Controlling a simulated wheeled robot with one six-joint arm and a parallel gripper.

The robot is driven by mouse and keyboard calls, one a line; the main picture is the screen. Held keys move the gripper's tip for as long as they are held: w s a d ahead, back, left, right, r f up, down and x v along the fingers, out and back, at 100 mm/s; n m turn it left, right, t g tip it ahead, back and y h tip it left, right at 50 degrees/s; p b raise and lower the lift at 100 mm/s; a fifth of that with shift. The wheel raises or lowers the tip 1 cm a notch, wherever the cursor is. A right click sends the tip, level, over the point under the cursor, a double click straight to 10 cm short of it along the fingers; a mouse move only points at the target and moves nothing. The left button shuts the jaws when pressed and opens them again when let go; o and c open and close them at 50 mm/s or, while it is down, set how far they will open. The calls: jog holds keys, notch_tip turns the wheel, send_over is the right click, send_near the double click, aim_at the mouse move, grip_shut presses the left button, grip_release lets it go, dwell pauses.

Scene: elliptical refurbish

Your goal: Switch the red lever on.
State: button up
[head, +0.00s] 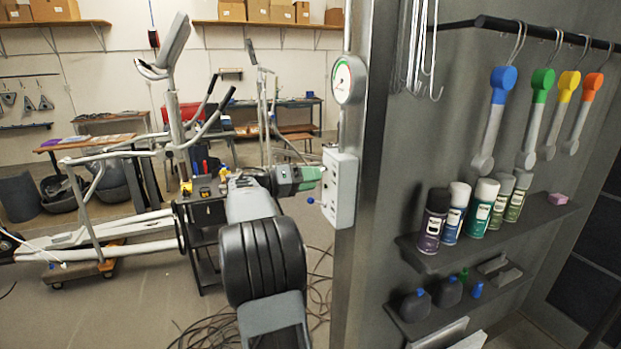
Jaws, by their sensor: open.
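My arm reaches up from the bottom centre. My gripper (316,174), at its green and dark end, is open and points right. Its tips are close to the left side of a light grey switch box (343,192) on the edge of the grey partition. I cannot tell whether they touch it. A small blue knob (311,200) shows just below the gripper, by the box's left side. I cannot make out a red lever; the gripper covers part of the box's side.
A round gauge (346,80) sits above the box on the partition (366,250). Shelves with several spray cans (482,208) are on the right. An elliptical trainer (90,235) and a dark tool cart (208,265) stand left. Cables (205,330) lie on the floor.

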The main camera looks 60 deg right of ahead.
grip_shut()
dwell(0.5)
jog(key=shift+r, duration=0.1)
jog(key=shift+w+a+r+t+y+p, duration=0.1)
jog(key=shift+a+r+t+y+p, duration=0.05)
jog(key=shift+r+t+y+p, duration=0.75)
jog(key=r+t+y+p, duration=0.1)
jog(key=t+y+p, duration=0.1)
jog(key=shift+y, duration=0.3)
jog(key=r+t+y+p, duration=0.1)
jog(key=y+p, duration=0.1)
jog(key=p, duration=0.2)
jog(key=shift+r+t, duration=0.1)
jog(key=shift+t, duration=0.3)
jog(key=shift+r+n+t+y+p, duration=0.15)
jog(key=shift+n+t+y+p, duration=0.15)
jog(key=shift+t+y+p, duration=0.6)
jog(key=shift+y, duration=0.4)
